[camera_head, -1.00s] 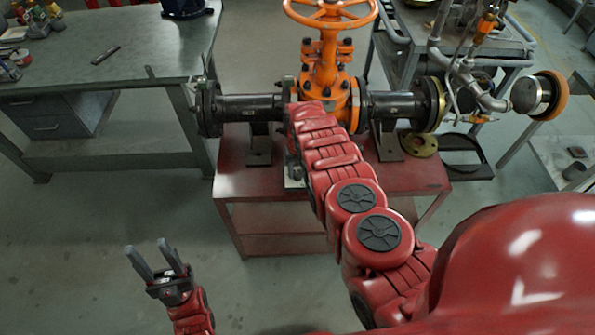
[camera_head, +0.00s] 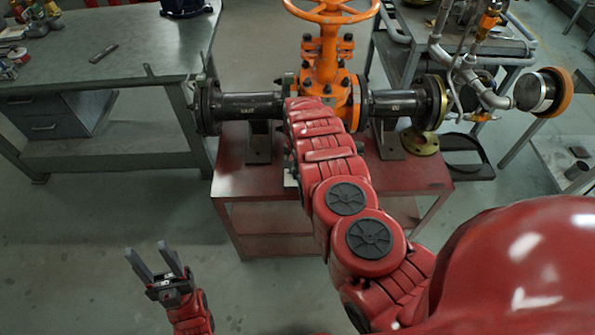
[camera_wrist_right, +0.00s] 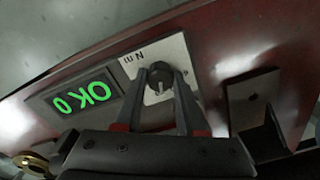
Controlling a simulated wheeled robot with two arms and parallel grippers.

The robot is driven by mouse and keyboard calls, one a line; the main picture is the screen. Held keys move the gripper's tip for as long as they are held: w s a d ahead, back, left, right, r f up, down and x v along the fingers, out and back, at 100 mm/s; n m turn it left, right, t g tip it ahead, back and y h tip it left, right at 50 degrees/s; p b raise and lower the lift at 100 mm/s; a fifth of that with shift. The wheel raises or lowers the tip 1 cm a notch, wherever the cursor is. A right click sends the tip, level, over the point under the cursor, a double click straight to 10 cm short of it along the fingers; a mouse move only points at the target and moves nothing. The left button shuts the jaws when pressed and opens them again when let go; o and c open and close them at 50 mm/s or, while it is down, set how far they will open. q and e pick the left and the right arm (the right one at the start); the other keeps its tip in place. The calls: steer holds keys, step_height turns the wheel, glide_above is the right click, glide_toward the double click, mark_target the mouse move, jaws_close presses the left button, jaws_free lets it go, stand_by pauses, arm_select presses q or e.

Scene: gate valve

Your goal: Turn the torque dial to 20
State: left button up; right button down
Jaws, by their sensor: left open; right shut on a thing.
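The torque dial (camera_wrist_right: 160,70) is a small dark knob on a pale plate marked "N m" in the right wrist view. My right gripper (camera_wrist_right: 159,82) is shut on the dial, one finger on each side of it. Beside the plate, a display (camera_wrist_right: 87,96) shows green "OK" and "0", turned in the picture. In the head view my right arm hides the dial and the right gripper. My left gripper (camera_head: 158,256) is open and empty, over the floor at the lower left.
An orange gate valve (camera_head: 327,60) with black flanged pipes (camera_head: 253,106) stands on a red table (camera_head: 243,180). A grey workbench (camera_head: 120,60) with tools is at the left. Another pipe rig is at the right. The floor at the lower left is clear.

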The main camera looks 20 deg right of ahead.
steer(key=shift+m, duration=0.7)
steer(key=shift+w, duration=0.1)
steer(key=c, duration=0.5)
jaws_free()
step_height(320, 180, up, 17)
steer(key=p, duration=0.3)
steer(key=shift+s+d+r, duration=0.15)
steer(key=shift+s+r, duration=0.05)
